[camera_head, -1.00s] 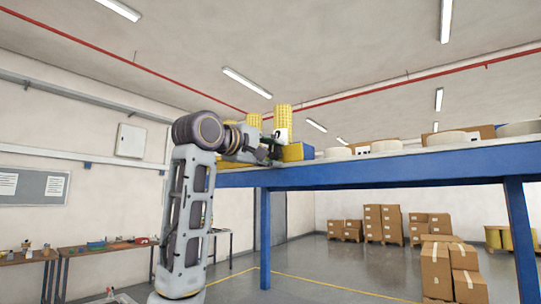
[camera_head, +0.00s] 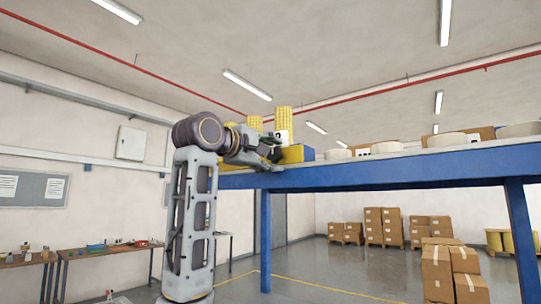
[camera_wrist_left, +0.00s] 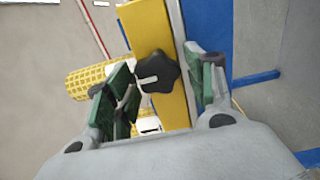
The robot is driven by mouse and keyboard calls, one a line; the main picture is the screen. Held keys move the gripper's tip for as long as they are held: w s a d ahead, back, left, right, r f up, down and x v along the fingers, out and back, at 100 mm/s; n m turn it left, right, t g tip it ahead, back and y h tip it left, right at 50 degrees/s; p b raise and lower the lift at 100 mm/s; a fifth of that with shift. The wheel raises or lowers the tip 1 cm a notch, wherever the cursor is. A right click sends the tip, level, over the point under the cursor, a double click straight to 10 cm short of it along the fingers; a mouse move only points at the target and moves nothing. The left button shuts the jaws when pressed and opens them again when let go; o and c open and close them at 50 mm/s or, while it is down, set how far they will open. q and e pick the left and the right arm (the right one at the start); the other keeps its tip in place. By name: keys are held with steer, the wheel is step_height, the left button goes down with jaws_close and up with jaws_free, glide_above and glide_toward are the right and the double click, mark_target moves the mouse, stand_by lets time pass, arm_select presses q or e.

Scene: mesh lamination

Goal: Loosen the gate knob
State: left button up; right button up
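A black star-shaped knob (camera_wrist_left: 157,71) sits on a yellow upright bar (camera_wrist_left: 150,30) in the left wrist view. My left gripper (camera_wrist_left: 166,88) is open, with one green-padded finger to the left of the knob and the other to its right beyond the bar. I see no clear contact with the knob. In the head view my left gripper (camera_head: 270,149) is at the left end of the blue raised table, by a yellow block-like part (camera_head: 296,154). The knob cannot be made out there. My right gripper is not in view.
Yellow ribbed rolls (camera_head: 284,124) stand behind my left gripper. The blue table (camera_head: 390,176) carries several white rolls (camera_head: 447,139) to the right. Stacked cartons (camera_head: 437,270) and a workbench (camera_head: 105,252) are farther off.

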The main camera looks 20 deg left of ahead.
arm_select(q)
steer(key=v, duration=1.2)
stand_by(0.5)
stand_by(0.5)
